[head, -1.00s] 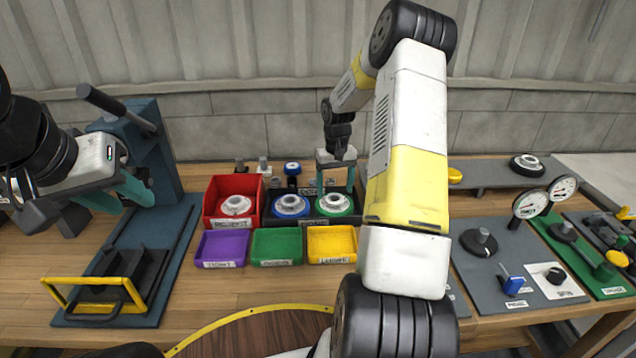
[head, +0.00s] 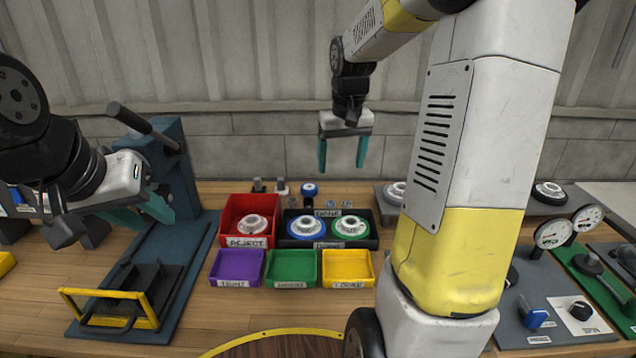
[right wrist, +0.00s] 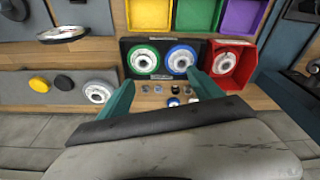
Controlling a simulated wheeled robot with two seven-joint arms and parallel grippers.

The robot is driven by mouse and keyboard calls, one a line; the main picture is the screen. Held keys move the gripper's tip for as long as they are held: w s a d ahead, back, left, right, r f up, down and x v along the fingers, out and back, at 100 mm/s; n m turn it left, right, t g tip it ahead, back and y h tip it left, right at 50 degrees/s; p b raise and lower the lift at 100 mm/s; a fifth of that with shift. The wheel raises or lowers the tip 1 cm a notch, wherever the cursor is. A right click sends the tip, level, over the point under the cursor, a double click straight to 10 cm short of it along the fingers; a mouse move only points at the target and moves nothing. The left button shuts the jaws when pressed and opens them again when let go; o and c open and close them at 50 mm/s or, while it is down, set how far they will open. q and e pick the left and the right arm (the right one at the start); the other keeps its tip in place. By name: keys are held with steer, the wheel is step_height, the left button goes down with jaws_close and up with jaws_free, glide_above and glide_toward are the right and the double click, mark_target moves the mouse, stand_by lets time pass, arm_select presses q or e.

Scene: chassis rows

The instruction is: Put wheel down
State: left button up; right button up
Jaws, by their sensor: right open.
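One wheel with a green ring (head: 351,227) and one with a blue ring (head: 306,229) lie flat side by side in a black tray (head: 377,240). Another grey-white wheel (head: 252,225) lies in the red reject bin (head: 229,212). My right gripper (head: 342,165) is open and empty, raised above and behind the black tray. In the right wrist view its teal fingers (right wrist: 160,92) stand apart with nothing between them, with the green-ringed and blue-ringed wheels beyond. My left gripper (head: 150,212) hangs at the left near the blue press; its fingers show side-on, so its opening is unclear.
Purple (head: 237,268), green (head: 291,268) and yellow (head: 347,268) trays stand in front of the bins. A blue press (head: 165,170) with a lever and yellow guard stands left. Small parts (head: 309,190) sit behind the black tray. Gauges (head: 553,233) and panels are at right.

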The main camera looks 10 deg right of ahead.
steer(key=s+a+r+t, duration=0.1)
steer(key=s+a+r, duration=0.1)
steer(key=s, duration=0.5)
steer(key=s+a+r+t+y, duration=0.1)
steer(key=s+a, duration=0.3)
steer(key=s, duration=0.3)
steer(key=s+a+r+t+y, duration=0.1)
steer(key=s+a+r+t, duration=0.1)
steer(key=s, duration=0.5)
steer(key=shift+a+r+n, duration=0.3)
steer(key=shift+a, duration=0.1)
steer(key=shift+d, duration=0.1)
